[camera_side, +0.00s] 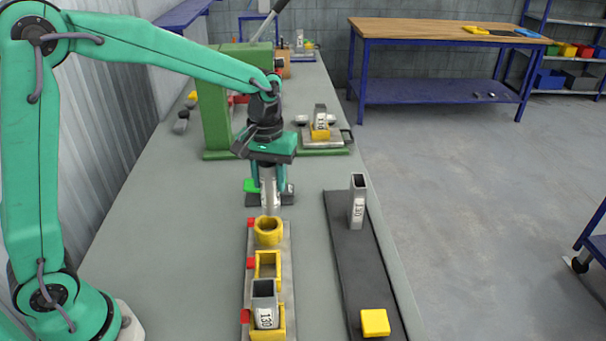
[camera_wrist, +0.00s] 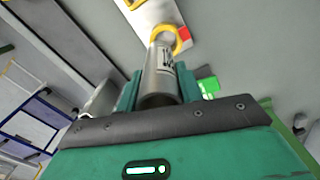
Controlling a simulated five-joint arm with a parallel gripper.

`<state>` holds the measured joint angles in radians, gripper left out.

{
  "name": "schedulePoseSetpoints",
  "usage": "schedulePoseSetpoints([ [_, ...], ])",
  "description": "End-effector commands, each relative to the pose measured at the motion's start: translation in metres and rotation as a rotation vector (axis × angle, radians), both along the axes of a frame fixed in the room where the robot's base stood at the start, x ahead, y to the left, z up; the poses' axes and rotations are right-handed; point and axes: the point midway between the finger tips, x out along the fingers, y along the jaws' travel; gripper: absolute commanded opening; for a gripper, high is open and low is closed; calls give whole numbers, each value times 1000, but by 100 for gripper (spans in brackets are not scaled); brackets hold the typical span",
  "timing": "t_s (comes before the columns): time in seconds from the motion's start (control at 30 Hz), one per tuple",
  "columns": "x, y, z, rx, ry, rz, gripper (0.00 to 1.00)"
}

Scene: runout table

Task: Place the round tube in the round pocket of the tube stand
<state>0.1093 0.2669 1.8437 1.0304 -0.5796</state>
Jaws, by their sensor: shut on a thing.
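My gripper (camera_side: 268,184) is shut on the grey round tube (camera_side: 270,198), which hangs upright. The tube's lower end is right by the yellow round pocket (camera_side: 268,238) at the far end of the tube stand (camera_side: 285,262). I cannot tell whether the tube end is inside the ring. The stand's middle square pocket (camera_side: 257,266) is empty. A grey rectangular tube (camera_side: 264,292) stands in the nearest pocket.
A dark strip (camera_side: 348,262) right of the stand bears an upright rectangular tube (camera_side: 357,205) and a yellow block (camera_side: 375,322). A green press (camera_side: 212,110) stands behind my gripper. A green-and-dark object (camera_side: 250,186) lies just behind the tube. The tabletop left of the stand is clear.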

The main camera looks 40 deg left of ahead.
Motion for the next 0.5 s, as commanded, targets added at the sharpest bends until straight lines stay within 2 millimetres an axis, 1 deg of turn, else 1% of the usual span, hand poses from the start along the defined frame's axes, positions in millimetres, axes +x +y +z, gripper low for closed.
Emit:
schedulePoseSetpoints([
  [0.03,-2,5,0,0,-1,3,11],
  [0.1,-3,10,-1,0,0,1,11],
  [0.33,-4,12,-3,0,1,0,11],
  [0.5,-4,12,-17,0,4,1,11],
])
